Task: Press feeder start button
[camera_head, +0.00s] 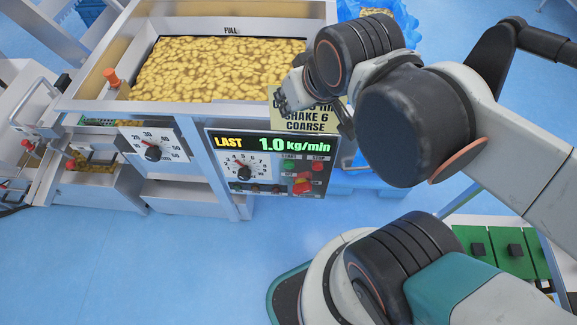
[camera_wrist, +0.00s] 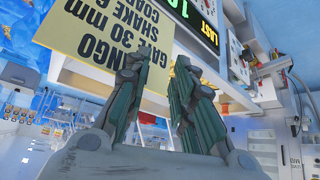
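My gripper (camera_head: 313,112) is above the panel's right part, in front of the yellow sign. Its fingers are apart, with nothing seen between them. The wrist view shows the same gap between the fingers (camera_wrist: 162,66) and part of the display (camera_wrist: 205,30) at upper right. The START button is not clear in that view.
The yellow sign (camera_head: 305,124) is partly behind my gripper; it also shows in the wrist view (camera_wrist: 95,38). A tray of yellow chips (camera_head: 215,70) is above the panel. A dial (camera_head: 153,150) and an orange-knobbed lever (camera_head: 111,77) are left. Open blue floor (camera_head: 170,260) is below.

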